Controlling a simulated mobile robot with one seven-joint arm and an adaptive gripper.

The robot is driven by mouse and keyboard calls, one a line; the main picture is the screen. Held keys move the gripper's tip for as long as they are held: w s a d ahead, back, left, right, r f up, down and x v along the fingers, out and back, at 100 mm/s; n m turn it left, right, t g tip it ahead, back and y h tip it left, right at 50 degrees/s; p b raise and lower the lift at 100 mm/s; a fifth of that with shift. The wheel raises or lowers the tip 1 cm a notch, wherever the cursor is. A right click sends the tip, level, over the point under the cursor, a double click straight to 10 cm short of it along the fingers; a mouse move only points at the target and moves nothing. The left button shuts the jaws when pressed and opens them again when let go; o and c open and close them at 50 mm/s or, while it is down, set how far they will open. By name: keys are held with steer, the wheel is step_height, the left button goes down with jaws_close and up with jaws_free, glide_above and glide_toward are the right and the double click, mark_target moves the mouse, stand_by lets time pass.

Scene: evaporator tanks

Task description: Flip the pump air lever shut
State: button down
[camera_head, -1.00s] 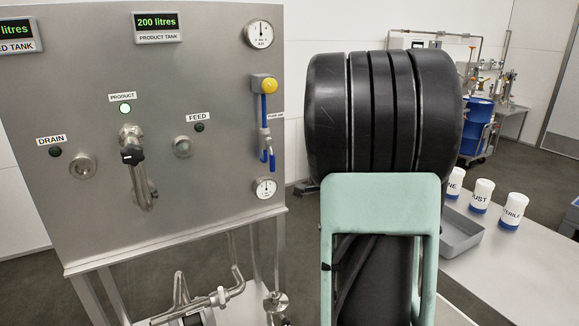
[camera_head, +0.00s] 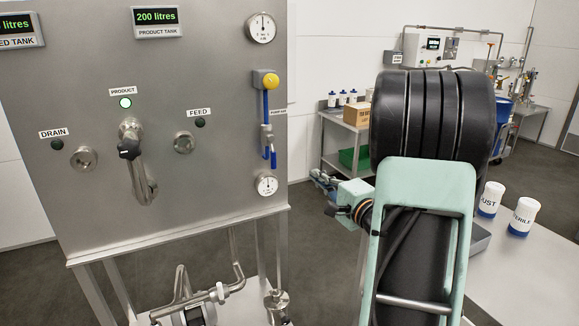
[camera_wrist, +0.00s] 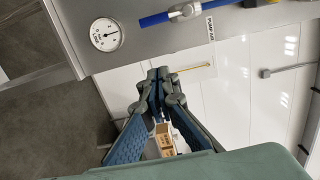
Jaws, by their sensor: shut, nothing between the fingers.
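The pump air lever (camera_head: 273,157) is a blue handle on a small metal valve (camera_head: 266,137), low on the right side of the steel panel. It points down, alongside the blue pipe from the yellow-knobbed regulator (camera_head: 265,80). In the wrist view the blue lever (camera_wrist: 155,19) shows at the top, with the PUMP AIR label (camera_wrist: 210,28) to its right. My gripper (camera_head: 317,176) is right of the panel's edge, apart from the lever. In the wrist view my gripper (camera_wrist: 159,74) has its fingertips together, with nothing between them.
A pressure gauge (camera_head: 265,184) sits just below the lever, and another gauge (camera_head: 261,27) is above. The product valve handle (camera_head: 129,148) protrudes on the panel's left. A bench with white bottles (camera_head: 519,216) stands at right. Open floor lies behind my gripper.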

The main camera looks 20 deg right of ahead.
mark_target(273, 152)
steer(key=w+a, duration=0.4)
steer(key=w, duration=0.6)
steer(key=shift+w+a, duration=0.3)
steer(key=shift+a, duration=0.1)
steer(key=shift+w, duration=0.1)
steer(key=shift+a+m, duration=0.15)
steer(key=shift+m, duration=0.25)
